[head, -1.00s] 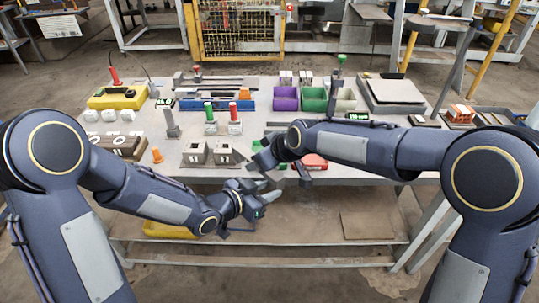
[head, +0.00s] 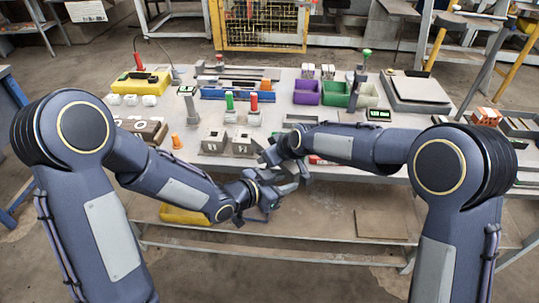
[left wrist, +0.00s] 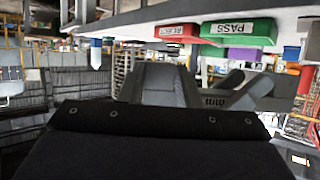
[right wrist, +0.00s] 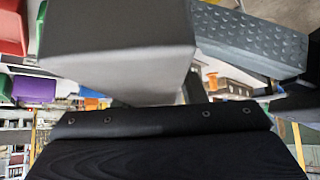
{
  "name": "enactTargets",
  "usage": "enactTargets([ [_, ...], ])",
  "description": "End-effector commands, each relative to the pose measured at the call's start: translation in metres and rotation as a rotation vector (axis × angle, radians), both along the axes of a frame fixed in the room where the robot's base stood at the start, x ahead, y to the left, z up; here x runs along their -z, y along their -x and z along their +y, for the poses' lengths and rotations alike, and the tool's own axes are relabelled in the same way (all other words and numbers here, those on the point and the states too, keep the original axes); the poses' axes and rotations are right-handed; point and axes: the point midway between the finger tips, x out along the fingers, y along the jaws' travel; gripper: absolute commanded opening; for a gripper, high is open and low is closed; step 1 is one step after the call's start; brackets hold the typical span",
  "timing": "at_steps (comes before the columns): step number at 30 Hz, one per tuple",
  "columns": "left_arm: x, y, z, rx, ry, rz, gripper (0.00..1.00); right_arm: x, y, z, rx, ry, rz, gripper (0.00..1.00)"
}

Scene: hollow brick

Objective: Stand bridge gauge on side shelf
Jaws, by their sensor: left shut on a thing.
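My left gripper (head: 268,190) is in front of the bench's near edge, shut on a grey piece (head: 290,182) that I take to be the bridge gauge. The arms cover much of it. A grey blocky shape (left wrist: 155,85) shows ahead in the left wrist view. My right gripper (head: 272,153) is close above and behind the left one, over the near edge. In the right wrist view a large plain grey block (right wrist: 115,45) fills the upper middle, beside a dimpled dark pad (right wrist: 250,35). Whether the right jaws touch anything is unclear. I cannot identify the side shelf.
The bench (head: 285,83) carries a yellow box (head: 140,82), grey blocks (head: 213,139), purple (head: 307,92) and green bins (head: 335,94), and a scale (head: 415,90). PASS (left wrist: 240,30) and REJECT (left wrist: 177,32) blocks show in the left wrist view.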

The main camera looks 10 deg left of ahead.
Motion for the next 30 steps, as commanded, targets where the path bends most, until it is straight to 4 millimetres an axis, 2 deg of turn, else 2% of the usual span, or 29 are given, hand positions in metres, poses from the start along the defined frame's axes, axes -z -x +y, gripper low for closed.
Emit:
enactTargets([
  [1,-0.002,-0.001,0.0,0.0,0.0,-0.005,0.0,0.0,0.002,0.002,-0.004,0.0,0.002,0.27],
  [7,-0.002,-0.002,0.0,0.0,0.001,-0.006,0.0,0.0,0.003,0.003,-0.008,-0.001,0.004,0.01],
  [8,-0.002,-0.002,0.0,0.0,0.001,-0.006,0.0,0.0,0.004,0.004,-0.008,-0.002,0.005,0.0],
  [9,-0.002,-0.002,0.0,0.0,0.002,-0.007,0.32,-0.002,0.004,0.004,-0.008,-0.004,0.003,0.0],
  [15,-0.001,-0.001,0.0,0.0,0.001,-0.004,0.56,-0.001,0.003,0.003,-0.007,-0.003,0.002,0.0],
  [25,-0.003,0.002,0.003,-0.001,0.001,-0.003,0.56,-0.002,0.001,0.002,-0.004,-0.003,0.0,0.0],
  [30,-0.012,0.018,0.019,-0.004,0.0,-0.004,0.56,-0.002,0.001,0.002,-0.004,-0.003,0.0,0.0],
])
